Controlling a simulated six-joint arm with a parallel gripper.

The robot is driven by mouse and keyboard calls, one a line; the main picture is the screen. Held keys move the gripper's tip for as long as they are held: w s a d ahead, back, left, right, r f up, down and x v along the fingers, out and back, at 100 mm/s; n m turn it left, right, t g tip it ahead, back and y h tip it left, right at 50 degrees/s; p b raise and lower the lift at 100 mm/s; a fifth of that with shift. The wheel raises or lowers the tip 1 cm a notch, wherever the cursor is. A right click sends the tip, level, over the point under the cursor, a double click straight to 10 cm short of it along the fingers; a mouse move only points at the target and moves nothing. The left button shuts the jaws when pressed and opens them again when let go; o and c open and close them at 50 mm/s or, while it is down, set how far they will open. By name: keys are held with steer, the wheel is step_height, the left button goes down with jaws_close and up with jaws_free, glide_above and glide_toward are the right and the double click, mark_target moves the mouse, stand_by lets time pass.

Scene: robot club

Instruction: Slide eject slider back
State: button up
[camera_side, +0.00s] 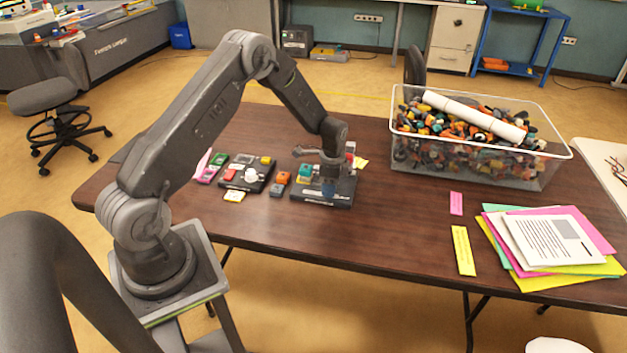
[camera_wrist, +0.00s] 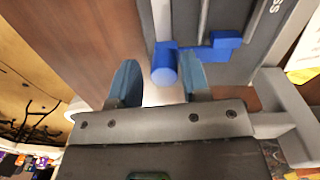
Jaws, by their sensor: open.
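The eject slider appears to be the blue piece with a round knob and a block on its right (camera_wrist: 164,68), on a dark grey panel (camera_wrist: 262,52) in the wrist view. My gripper (camera_wrist: 158,66) is open. The blue knob shows between its two blue-grey fingers, closer to the right one; I cannot tell if they touch. In the side view my gripper (camera_side: 328,186) is low over the right-hand dark device (camera_side: 318,199), and hides much of it. A teal block (camera_side: 305,171) shows on that device.
A second dark device (camera_side: 247,174) with red and white parts stands to the left. Orange and grey small blocks (camera_side: 280,184) lie between the devices. A clear bin of parts (camera_side: 480,170) is at the right back. Paper sheets (camera_side: 545,245) lie front right. The middle front of the table is clear.

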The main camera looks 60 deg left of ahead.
steer(key=shift+m+t, duration=0.4)
steer(key=w+d+r, duration=0.2)
steer(key=w+r, duration=0.1)
steer(key=shift+w+d+r, duration=0.3)
steer(key=shift+d, duration=0.1)
steer(key=shift+s+a+r, duration=0.1)
steer(key=shift+s+r, duration=0.05)
steer(key=shift+r, duration=0.45)
steer(key=shift+s+a+r, duration=0.1)
steer(key=shift+s+r, duration=0.05)
steer(key=shift+r, duration=0.4)
steer(key=s+d+r+n+t, duration=0.15)
steer(key=s+d+r, duration=0.25)
steer(key=r, duration=0.6)
steer(key=s+d+r+n+t, duration=0.15)
steer(key=s+d+r, duration=0.35)
steer(key=r, duration=0.5)
steer(key=s+d+r+n+t, duration=0.1)
steer(key=s+d+r+n, duration=0.1)
steer(key=s, duration=0.7)
steer(key=s+d+r+n+t, duration=0.1)
steer(key=s+d+r+n, duration=0.2)
steer(key=s, duration=0.7)
steer(key=shift+s+d+r+n, duration=0.25)
steer(key=shift+d+n, duration=0.25)
steer(key=shift+d, duration=0.45)
